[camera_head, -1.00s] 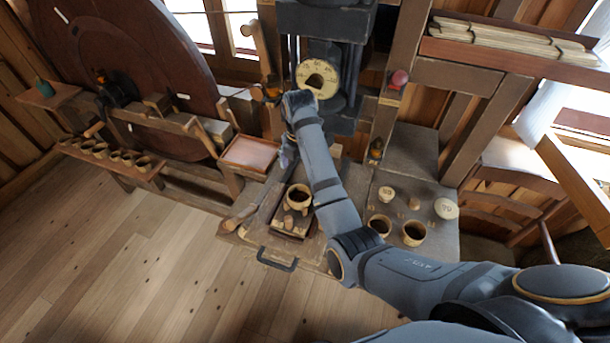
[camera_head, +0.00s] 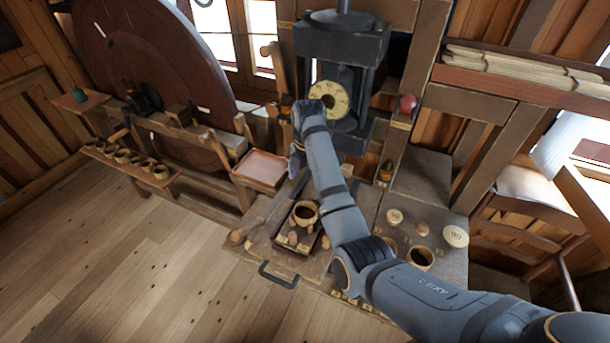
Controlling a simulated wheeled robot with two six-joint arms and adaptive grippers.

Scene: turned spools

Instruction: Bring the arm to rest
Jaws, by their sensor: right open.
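My right arm reaches in from the lower right across the workbench (camera_head: 428,268). Its wrist bends down in front of the dark press (camera_head: 345,45). My right gripper (camera_head: 296,167) is small and partly hidden by my own wrist. It points down, open, behind and left of a wooden cup (camera_head: 305,213) on a dark tray (camera_head: 281,238). I see nothing held in it. My left gripper is not in view.
A pale round piece with a hole (camera_head: 329,98) sits in the press. A cup (camera_head: 420,257) and pale lids (camera_head: 455,236) stand on the bench's right side. A pinkish tray (camera_head: 262,168) and a big wheel (camera_head: 150,60) lie left. The floor (camera_head: 130,260) is clear.

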